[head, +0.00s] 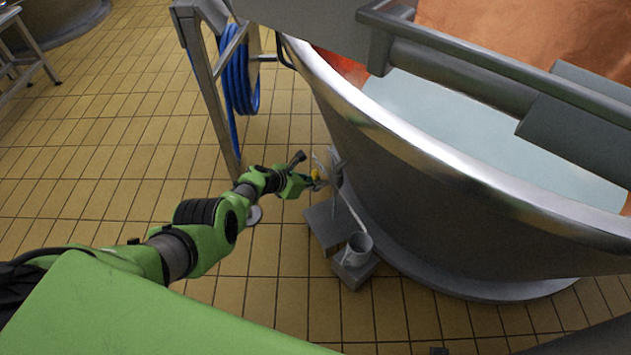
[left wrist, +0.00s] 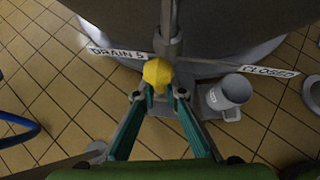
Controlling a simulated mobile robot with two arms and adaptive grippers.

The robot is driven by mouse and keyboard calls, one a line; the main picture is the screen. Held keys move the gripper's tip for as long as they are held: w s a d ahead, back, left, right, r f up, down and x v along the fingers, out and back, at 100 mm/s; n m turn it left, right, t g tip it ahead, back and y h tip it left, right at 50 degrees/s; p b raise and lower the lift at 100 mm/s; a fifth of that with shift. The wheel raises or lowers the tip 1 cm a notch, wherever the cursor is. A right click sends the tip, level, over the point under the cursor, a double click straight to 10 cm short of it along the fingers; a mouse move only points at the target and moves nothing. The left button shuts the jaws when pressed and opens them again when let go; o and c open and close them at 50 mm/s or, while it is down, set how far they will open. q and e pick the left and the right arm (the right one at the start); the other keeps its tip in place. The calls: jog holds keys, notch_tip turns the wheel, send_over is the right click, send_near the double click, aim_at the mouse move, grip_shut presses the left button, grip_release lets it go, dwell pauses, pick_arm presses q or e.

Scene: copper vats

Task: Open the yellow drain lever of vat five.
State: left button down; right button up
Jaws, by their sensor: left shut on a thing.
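The yellow knob of the drain lever (left wrist: 157,72) shows in the left wrist view, at the base of vat five. It is small in the head view (head: 316,174). My left gripper (left wrist: 161,92) is shut on it, with one teal finger on each side. In the head view my left gripper (head: 308,180) reaches to the vat's lower left side. A white label "DRAIN 5" (left wrist: 117,53) is left of the knob, and a label "CLOSED" (left wrist: 270,71) is to its right. The vat (head: 420,190) is a large metal tub with pale liquid inside. My right gripper is not in view.
A grey mug-like vessel (head: 357,249) stands on a low grey block beside the vat's foot, just right of the lever. A blue hose (head: 238,85) hangs on a metal frame behind my left arm. The tiled floor (head: 110,150) is open to the left.

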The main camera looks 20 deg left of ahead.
pick_arm(q)
jog(key=shift+a, duration=0.2)
jog(key=c, duration=2.1)
grip_release()
jog(key=shift+f, duration=0.1)
jog(key=shift+d, duration=0.1)
jog(key=shift+v, duration=6.1)
jog(key=shift+w, duration=0.1)
